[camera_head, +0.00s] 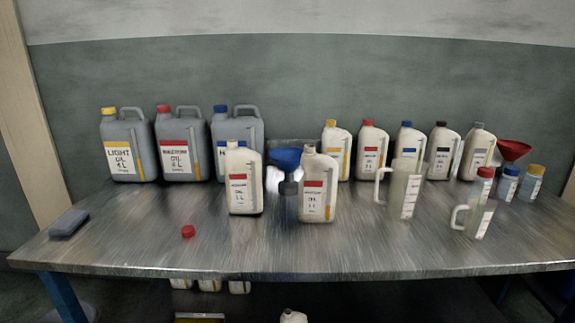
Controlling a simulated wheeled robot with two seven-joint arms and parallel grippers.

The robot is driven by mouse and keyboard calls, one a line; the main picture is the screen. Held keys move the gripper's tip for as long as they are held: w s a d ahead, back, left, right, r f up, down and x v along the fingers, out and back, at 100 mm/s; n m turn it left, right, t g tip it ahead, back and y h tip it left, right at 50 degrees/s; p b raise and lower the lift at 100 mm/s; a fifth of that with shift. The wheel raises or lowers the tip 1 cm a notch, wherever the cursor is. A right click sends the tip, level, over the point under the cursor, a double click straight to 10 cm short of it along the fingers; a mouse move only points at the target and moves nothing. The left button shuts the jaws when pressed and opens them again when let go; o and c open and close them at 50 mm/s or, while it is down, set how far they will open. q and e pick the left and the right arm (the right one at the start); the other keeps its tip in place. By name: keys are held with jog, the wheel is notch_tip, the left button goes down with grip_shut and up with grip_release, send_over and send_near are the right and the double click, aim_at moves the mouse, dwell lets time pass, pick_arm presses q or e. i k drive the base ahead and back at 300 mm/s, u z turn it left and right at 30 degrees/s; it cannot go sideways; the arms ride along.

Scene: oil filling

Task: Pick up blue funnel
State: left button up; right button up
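The blue funnel (286,157) is near the middle of the table, wide mouth up. It shows between two white oil bottles with red labels, the left one (244,182) and the right one (318,188). Neither of my grippers is in view.
Grey canisters (184,146) stand at the back left, several white bottles (370,150) at the back right. Measuring jugs (408,188) and a red funnel (513,150) are on the right. A red cap (188,231) and grey block (68,223) lie left. The front strip is clear.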

aim_at(289, 159)
jog(key=k, duration=0.45)
jog(key=z, duration=1.15)
jog(key=i, duration=1.05)
jog(key=u, duration=0.15)
